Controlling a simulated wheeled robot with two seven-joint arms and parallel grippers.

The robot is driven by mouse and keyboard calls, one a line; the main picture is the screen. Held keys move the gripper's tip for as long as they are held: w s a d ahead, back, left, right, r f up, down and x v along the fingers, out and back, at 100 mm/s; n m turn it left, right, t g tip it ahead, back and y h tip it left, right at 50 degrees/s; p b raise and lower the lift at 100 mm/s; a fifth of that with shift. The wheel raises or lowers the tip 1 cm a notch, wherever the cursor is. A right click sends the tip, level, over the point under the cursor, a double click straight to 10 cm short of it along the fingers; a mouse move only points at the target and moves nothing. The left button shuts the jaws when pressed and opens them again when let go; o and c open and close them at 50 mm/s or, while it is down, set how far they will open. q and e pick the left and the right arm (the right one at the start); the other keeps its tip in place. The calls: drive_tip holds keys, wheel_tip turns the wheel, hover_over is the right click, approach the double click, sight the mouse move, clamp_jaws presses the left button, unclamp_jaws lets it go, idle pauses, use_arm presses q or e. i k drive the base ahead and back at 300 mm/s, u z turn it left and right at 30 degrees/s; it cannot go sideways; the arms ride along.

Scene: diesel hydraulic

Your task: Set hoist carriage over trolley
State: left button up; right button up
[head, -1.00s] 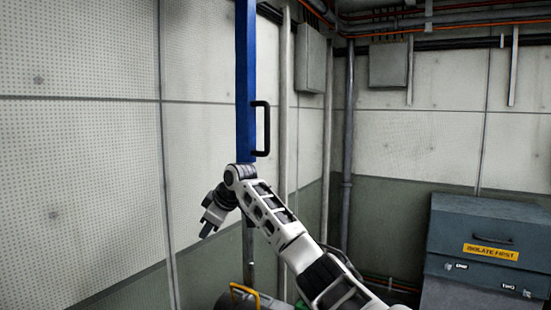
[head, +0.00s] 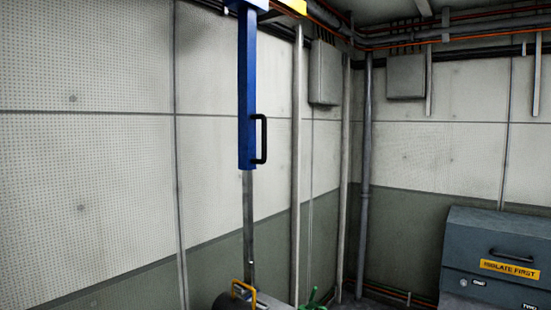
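A blue vertical column (head: 247,95) with a black handle (head: 261,139) on its right side hangs from the top of the head view. It appears to be the hoist carriage. A thin grey bar (head: 248,215) extends straight down below it. A dark rounded object with a yellow handle (head: 243,288) shows at the bottom edge, mostly cut off. I cannot tell whether it belongs to the trolley. No trolley can be clearly made out. Neither of my grippers is in view.
A yellow part (head: 292,6) shows at the top. A green object (head: 315,299) is at the bottom edge. A grey-blue chest (head: 500,250) labelled "ISOLATE FIRST" stands at the right. Pipes (head: 364,170) and grey wall boxes (head: 325,72) line the corner.

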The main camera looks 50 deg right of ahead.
sight(247, 10)
drive_tip(key=u, duration=0.05)
drive_tip(key=k, duration=0.9)
drive_tip(key=z, duration=1.1)
drive_tip(key=i, duration=1.9)
drive_tip(key=u, duration=0.85)
